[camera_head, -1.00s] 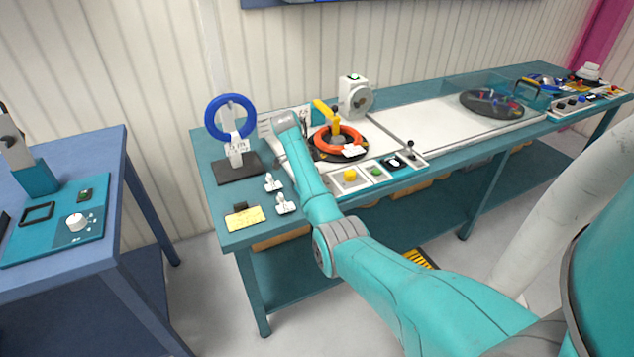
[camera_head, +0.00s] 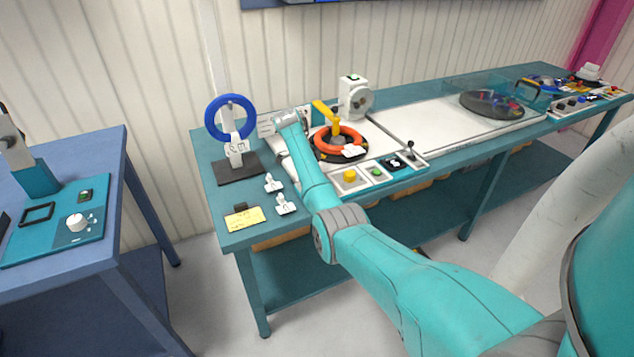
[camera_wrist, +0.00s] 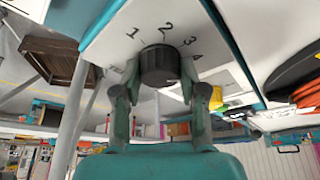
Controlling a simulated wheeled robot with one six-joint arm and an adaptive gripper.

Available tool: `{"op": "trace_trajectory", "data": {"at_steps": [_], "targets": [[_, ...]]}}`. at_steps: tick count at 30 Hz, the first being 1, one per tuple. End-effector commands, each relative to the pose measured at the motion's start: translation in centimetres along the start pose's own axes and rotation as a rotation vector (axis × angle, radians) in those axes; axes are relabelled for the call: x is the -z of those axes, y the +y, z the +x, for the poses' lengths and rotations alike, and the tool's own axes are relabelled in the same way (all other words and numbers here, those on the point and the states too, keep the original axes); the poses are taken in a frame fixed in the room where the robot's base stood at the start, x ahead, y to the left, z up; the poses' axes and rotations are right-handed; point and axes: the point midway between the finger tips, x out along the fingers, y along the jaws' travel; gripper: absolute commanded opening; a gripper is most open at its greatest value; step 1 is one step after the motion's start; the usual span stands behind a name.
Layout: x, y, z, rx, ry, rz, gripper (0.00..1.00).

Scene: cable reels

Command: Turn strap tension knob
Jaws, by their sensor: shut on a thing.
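In the wrist view a round black knob (camera_wrist: 159,66) stands out from a white panel (camera_wrist: 205,40) marked with the numbers 1 to 4 around it. My gripper (camera_wrist: 161,92) is shut on the knob, one finger on each side. The 2 lies nearest above the knob's middle. I cannot make out a pointer on the knob. In the head view my arm's end hides the gripper and the knob. Part of the white panel (camera_head: 265,124) shows beside the arm's end, at the back of the teal bench.
An orange coil (camera_head: 325,147) with a yellow lever (camera_head: 336,126) lies just right of my arm. A blue ring on a stand (camera_head: 237,135) is close on the left. A yellow button (camera_head: 349,176) is in front. A blue table (camera_head: 115,215) stands at far left.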

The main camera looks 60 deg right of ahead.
Motion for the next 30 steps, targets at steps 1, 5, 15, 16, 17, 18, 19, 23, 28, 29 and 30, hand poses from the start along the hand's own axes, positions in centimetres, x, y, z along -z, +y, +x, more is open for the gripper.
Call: {"op": "trace_trajectory", "data": {"at_steps": [1, 5, 15, 16, 17, 18, 19, 23, 28, 29, 30], "targets": [[-0.07, 0.03, 0.04, 0.000, -0.001, -0.001, 0.49], [-0.05, 0.03, 0.03, 0.000, -0.001, -0.001, 0.67], [-0.04, 0.04, 0.04, 0.007, 0.000, -0.018, 0.67], [-0.04, 0.05, 0.05, 0.011, 0.000, -0.027, 0.67], [-0.04, 0.07, 0.05, 0.017, 0.000, -0.039, 0.67], [-0.04, 0.09, 0.07, 0.025, 0.000, -0.058, 0.67], [-0.05, 0.12, 0.11, 0.032, 0.001, -0.077, 0.67], [-0.07, 0.18, 0.09, 0.076, -0.001, -0.177, 0.67], [-0.02, 0.26, 0.11, 0.137, 0.000, -0.327, 0.67], [-0.01, 0.24, 0.06, 0.149, 0.000, -0.353, 0.67], [-0.01, 0.27, 0.09, 0.163, 0.000, -0.389, 0.67]]}}
